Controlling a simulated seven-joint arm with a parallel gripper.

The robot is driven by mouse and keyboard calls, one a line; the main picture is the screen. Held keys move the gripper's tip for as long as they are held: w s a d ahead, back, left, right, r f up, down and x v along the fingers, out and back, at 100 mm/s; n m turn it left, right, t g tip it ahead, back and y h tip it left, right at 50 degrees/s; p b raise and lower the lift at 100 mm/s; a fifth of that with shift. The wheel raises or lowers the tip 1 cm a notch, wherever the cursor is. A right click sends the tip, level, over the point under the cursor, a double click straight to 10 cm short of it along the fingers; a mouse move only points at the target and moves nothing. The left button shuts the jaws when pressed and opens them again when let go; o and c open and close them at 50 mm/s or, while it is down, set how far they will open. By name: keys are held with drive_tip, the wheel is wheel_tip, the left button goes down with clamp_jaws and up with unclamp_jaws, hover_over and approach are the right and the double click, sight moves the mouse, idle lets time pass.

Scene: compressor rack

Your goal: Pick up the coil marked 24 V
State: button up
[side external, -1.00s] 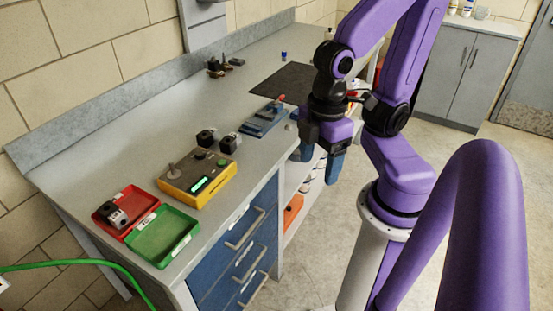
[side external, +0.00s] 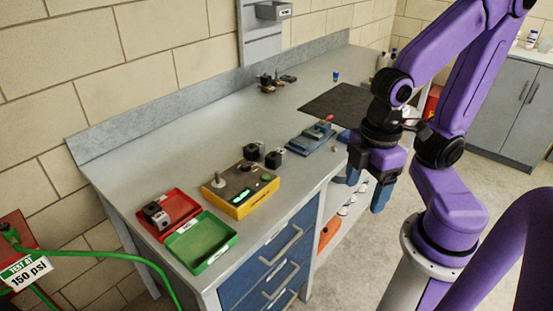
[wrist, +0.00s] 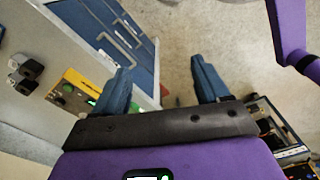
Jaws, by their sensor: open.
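Two small dark coil-like blocks stand on the bench behind the yellow tester, a left one (side external: 252,150) and a right one (side external: 275,158). A third dark block (side external: 157,214) lies in the red tray (side external: 181,199). No marking on any of them is readable, so I cannot tell which is 24 V. The wrist view shows two dark blocks at its left edge, one (wrist: 32,68) and another (wrist: 25,86). My gripper (side external: 367,187) is open and empty, pointing down off the bench's front edge, apart from every block. Its blue fingers (wrist: 161,75) also show in the wrist view.
The yellow tester (side external: 254,190) with a grey post stands between blocks and trays. An empty green tray (side external: 232,239) sits at the front edge. A blue fixture (side external: 310,139) and dark mat (side external: 325,103) lie farther right. Drawer handles (side external: 282,246) jut out below.

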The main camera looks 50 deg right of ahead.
drive_tip(key=w+d+n+h, duration=0.3)
drive_tip(key=w+n+h, duration=0.15)
drive_tip(key=w, duration=2.35)
drive_tip(key=n, duration=0.2)
approach(276, 153)
drive_tip(key=x, duration=0.5)
drive_tip(key=shift+s+a+f, duration=0.1)
drive_tip(key=shift+a+f, duration=0.15)
drive_tip(key=shift+a, duration=0.05)
drive_tip(key=shift+d+x, duration=0.15)
drive_tip(key=shift+x, duration=1.1)
drive_tip(key=shift+d+x, duration=0.15)
drive_tip(key=shift+x, duration=1.1)
drive_tip(key=shift+r+h, duration=0.15)
drive_tip(key=shift+h, duration=0.1)
drive_tip(key=c, duration=1.2)
